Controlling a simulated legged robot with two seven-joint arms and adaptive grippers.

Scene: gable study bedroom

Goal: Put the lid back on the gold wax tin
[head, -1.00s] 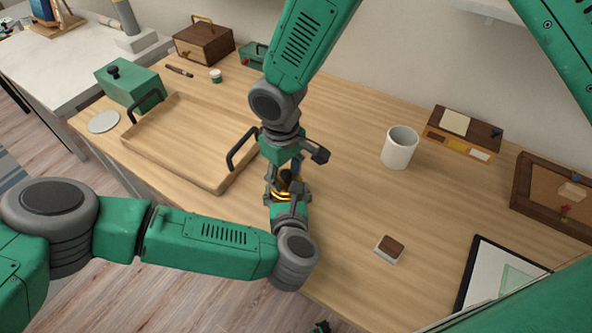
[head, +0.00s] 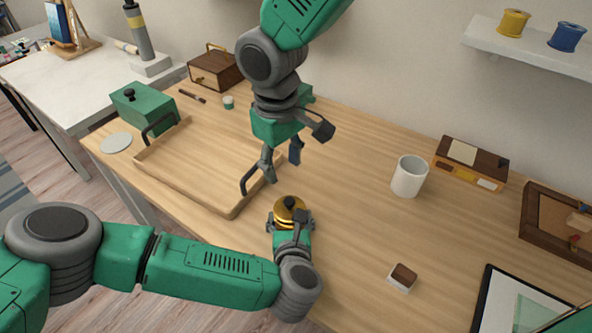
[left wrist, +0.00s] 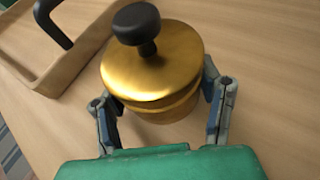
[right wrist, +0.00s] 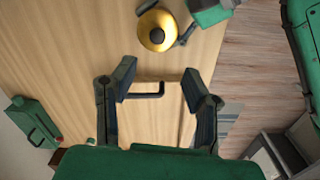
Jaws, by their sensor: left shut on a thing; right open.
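The gold wax tin (head: 283,221) stands on the wooden desk near its front edge. Its gold lid (left wrist: 150,62), with a black knob (left wrist: 137,22), sits on top of the tin and looks level in the left wrist view. My left gripper (head: 290,224) is shut around the tin's body, one finger on each side. My right gripper (head: 279,163) is open and empty, above and behind the tin, near the tray's right side. In the right wrist view the tin and lid (right wrist: 157,30) lie beyond the open fingers (right wrist: 158,92).
A wooden tray (head: 190,187) with black handles lies left of the tin. A white mug (head: 409,176), a small brown-and-white block (head: 402,277) and a clipboard (head: 510,300) are to the right. A green box (head: 143,108) stands behind the tray. Desk space right of the tin is clear.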

